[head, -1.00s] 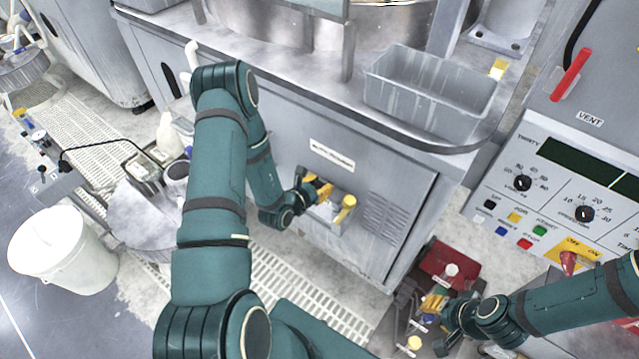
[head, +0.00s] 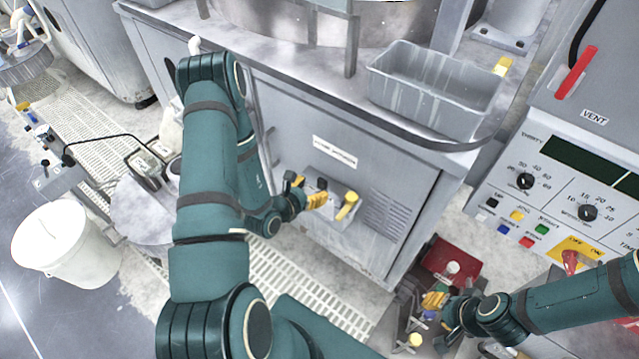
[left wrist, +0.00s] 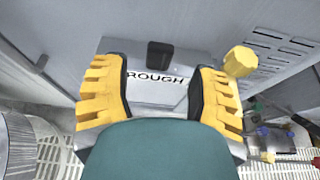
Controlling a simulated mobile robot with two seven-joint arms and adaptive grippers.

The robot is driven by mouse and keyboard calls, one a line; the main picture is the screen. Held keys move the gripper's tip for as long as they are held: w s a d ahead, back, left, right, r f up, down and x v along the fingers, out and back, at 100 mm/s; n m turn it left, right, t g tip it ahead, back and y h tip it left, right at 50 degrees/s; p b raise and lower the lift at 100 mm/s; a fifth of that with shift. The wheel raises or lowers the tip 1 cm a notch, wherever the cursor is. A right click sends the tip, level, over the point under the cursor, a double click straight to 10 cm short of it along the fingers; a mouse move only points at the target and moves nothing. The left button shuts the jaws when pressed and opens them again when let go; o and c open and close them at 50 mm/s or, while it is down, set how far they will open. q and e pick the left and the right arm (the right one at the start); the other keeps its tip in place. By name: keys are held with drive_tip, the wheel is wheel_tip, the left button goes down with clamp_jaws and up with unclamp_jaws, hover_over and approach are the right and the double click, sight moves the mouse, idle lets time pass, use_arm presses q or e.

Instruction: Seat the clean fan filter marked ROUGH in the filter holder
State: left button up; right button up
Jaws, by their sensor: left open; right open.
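A grey metal piece marked ROUGH (left wrist: 155,78), with a black knob (left wrist: 160,54), sits in a metal housing on the cabinet front. I take it for the filter in its holder (head: 335,222); how deep it sits cannot be told. The holder has a yellow knob (head: 348,205), also in the left wrist view (left wrist: 239,61). My left gripper (head: 313,194) is open and empty just in front of it. In the left wrist view its yellow fingers (left wrist: 160,80) are spread either side of the lettering. My right gripper (head: 434,300) is open at the lower right, near a red box.
The red box (head: 450,263) lies on the floor side at the lower right. A white bucket (head: 65,245) and a control panel (head: 570,185) flank the space.

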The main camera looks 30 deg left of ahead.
use_arm(q)
drive_tip(key=v, duration=0.6)
drive_tip(key=shift+s+r, duration=0.2)
drive_tip(key=shift+s, duration=0.05)
